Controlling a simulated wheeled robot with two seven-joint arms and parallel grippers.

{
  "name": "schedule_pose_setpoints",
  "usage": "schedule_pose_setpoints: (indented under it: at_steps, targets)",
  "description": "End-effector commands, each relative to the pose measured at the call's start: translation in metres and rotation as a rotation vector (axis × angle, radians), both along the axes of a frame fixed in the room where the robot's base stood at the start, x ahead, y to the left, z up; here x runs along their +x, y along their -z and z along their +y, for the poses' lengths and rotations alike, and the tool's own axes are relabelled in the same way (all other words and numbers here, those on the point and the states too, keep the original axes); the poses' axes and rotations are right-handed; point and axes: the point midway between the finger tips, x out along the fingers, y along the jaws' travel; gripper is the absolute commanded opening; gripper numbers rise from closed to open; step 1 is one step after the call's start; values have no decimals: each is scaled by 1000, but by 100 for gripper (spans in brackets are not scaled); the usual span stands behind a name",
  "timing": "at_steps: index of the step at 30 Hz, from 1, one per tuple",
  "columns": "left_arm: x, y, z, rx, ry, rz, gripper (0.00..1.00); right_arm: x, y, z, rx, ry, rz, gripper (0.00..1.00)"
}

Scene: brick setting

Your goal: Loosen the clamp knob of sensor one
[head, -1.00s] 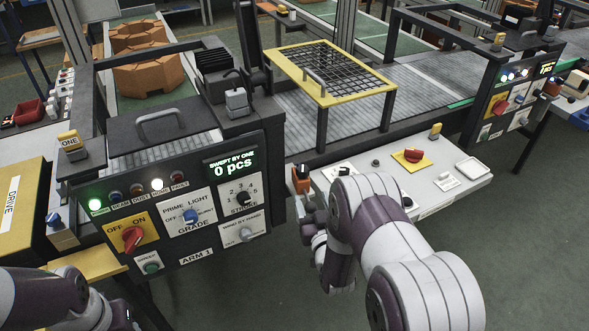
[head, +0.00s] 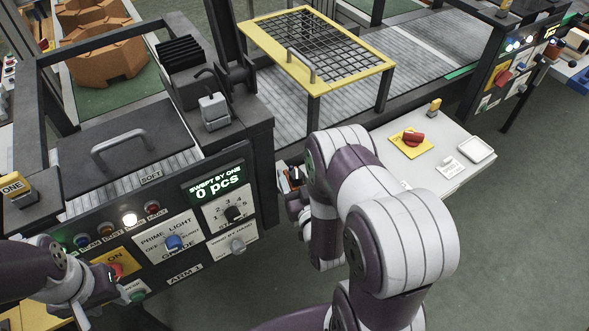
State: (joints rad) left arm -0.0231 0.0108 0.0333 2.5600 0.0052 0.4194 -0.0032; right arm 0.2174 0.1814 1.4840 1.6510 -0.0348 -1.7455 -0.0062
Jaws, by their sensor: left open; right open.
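Sensor one is a small block with a yellow top marked ONE (head: 17,187), on the dark frame at the far left in the head view. I cannot make out its clamp knob; the area below it is partly behind my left arm. My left gripper (head: 98,287) is low at the left, in front of the ARM 1 panel near its red OFF/ON switch (head: 115,271). It is open, with its fingers hard to see. My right gripper (head: 290,180) is open between the panel's right side and the white control shelf, well away from sensor one.
The ARM 1 panel has a display (head: 216,183) reading 0 pcs, a blue PRIME LIGHT knob (head: 173,242) and a black stroke knob (head: 233,214). A yellow-framed mesh guard (head: 385,66) stands over the conveyor. A white shelf (head: 440,172) carries a red switch (head: 413,138). Floor is clear at lower right.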

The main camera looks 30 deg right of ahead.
Motion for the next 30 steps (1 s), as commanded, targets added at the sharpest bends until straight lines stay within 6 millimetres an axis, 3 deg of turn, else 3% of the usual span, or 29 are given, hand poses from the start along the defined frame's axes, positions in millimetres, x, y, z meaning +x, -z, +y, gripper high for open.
schedule_pose_setpoints:
  at_steps: [4,9,20,30]
  targets:
    - [0,0,0,0,0,0,43,0,0,0,0,0,0,65]
    - [0,0,0,0,0,0,43,0,0,0,0,0,0,13]
    - [0,2,0,0,0,0,43,0,0,-1,1,-44,0,13]
    - [0,9,0,0,0,0,43,0,1,-5,-2,-282,-2,13]
